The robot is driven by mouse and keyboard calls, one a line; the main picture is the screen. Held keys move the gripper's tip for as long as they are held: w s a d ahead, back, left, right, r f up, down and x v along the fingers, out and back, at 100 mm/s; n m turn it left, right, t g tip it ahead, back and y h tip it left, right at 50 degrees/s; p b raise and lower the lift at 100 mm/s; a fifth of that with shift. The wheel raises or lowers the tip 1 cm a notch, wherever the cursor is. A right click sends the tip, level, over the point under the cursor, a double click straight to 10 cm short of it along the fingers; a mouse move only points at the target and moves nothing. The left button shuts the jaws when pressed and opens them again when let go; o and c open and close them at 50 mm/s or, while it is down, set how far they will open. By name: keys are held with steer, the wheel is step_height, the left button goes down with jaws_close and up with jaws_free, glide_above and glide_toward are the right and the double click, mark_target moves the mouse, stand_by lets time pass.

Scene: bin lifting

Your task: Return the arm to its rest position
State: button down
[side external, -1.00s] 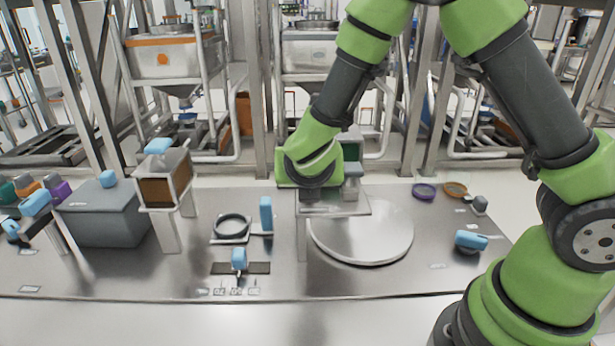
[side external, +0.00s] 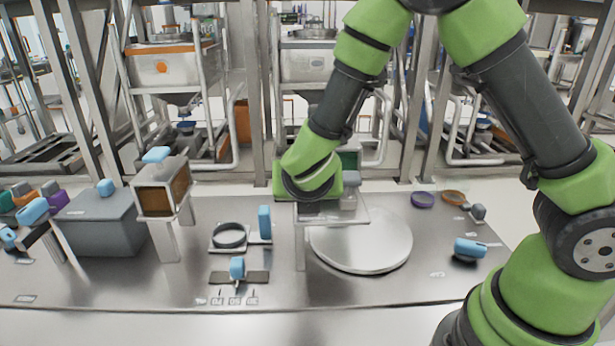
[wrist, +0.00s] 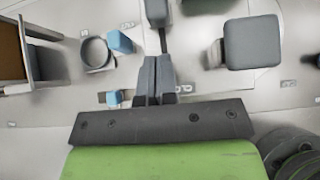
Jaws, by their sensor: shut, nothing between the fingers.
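My gripper (wrist: 156,65) shows in the wrist view with its two dark fingers together and nothing between them. In the side external view my green wrist hangs over the middle of the table, beside and above a small stand (side external: 335,212). The fingers are hidden there. I cannot tell the gap between the gripper and the surfaces below it.
A round metal plate (side external: 375,245) lies right of the stand. To the left are a ring (side external: 230,236), an upright blue block (side external: 265,222), a raised box (side external: 160,190) and a grey bin (side external: 100,225). Purple (side external: 422,200) and orange (side external: 453,198) rings lie at the back right.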

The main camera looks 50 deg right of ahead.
steer(key=v, duration=0.9)
steer(key=s+d+r+m+y, duration=0.1)
steer(key=s+r+m+y, duration=0.3)
steer(key=m, duration=1.1)
steer(key=s+d+r+m+y, duration=0.2)
steer(key=s+r+m+y, duration=0.2)
steer(key=s+m, duration=0.7)
steer(key=r+m, duration=0.1)
steer(key=m, duration=0.4)
steer(key=shift+d+r+t+y, duration=0.15)
steer(key=shift+r+t+y, duration=0.15)
